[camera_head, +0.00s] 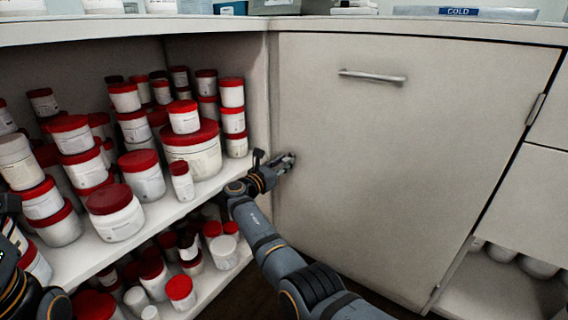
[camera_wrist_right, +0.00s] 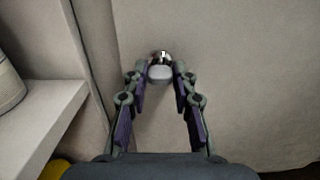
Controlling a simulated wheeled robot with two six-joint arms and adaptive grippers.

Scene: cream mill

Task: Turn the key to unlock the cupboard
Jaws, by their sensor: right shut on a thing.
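The cupboard door (camera_head: 400,150) is a pale grey panel with a horizontal metal handle (camera_head: 372,75) near its top, and it looks closed. My right gripper (camera_head: 288,160) is at the left edge of this door. In the right wrist view, my right gripper (camera_wrist_right: 160,75) has its fingertips on either side of a small key (camera_wrist_right: 160,73) with a rounded pale head. A shiny metal lock (camera_wrist_right: 161,56) shows just beyond the key on the door. The key is hard to make out in the head view. The fingertips of my left gripper are not in view.
Open shelves (camera_head: 205,190) left of the door hold many white jars with red lids, close to my right arm. A worktop (camera_head: 400,28) runs above. The shelf edge (camera_wrist_right: 45,125) also shows in the right wrist view. The area before the door's right part is clear.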

